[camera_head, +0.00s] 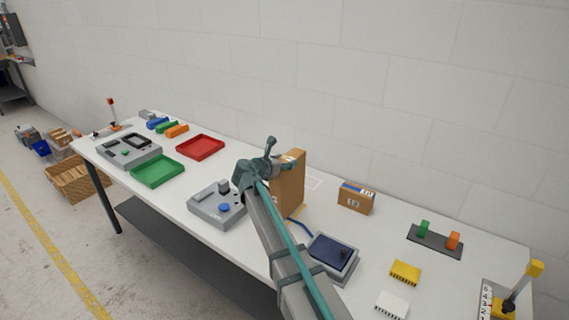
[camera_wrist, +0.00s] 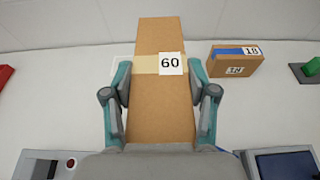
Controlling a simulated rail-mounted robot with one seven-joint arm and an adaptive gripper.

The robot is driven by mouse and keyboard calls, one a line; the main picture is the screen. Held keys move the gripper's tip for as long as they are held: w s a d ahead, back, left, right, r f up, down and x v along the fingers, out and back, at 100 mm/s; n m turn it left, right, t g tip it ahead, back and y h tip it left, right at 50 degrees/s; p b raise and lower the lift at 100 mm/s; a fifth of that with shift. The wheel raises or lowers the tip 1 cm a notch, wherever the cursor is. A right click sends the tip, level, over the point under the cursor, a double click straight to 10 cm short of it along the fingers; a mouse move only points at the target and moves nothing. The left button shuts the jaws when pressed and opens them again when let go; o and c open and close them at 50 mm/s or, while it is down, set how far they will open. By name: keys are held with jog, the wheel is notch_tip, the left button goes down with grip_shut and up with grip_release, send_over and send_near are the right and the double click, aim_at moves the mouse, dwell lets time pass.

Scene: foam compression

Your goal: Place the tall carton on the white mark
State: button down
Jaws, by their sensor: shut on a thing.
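The tall carton (camera_head: 290,185) is a brown upright box with a tan tape band and a "60" label in the wrist view (camera_wrist: 160,38). My gripper (camera_head: 279,156) is shut on it, one finger on each side, as the wrist view also shows (camera_wrist: 160,88). The white mark (camera_head: 314,183) is a thin pale outline on the white table, just behind and right of the carton in the head view. The carton hides part of it. I cannot tell whether the carton's base touches the table.
A small carton (camera_head: 356,197) labelled "18" stands to the right. A red tray (camera_head: 200,147) lies further left. The wall runs behind the table.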

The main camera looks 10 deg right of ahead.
jog(key=shift+f, duration=0.55)
jog(key=shift+c, duration=1.6)
grip_release()
jog(key=shift+s, duration=0.1)
jog(key=shift+f, duration=0.1)
jog(key=shift+f, duration=0.15)
jog(key=shift+o, duration=0.4)
jog(key=b+v, duration=0.4)
jog(key=v, duration=0.7)
jog(key=shift+d, duration=0.2)
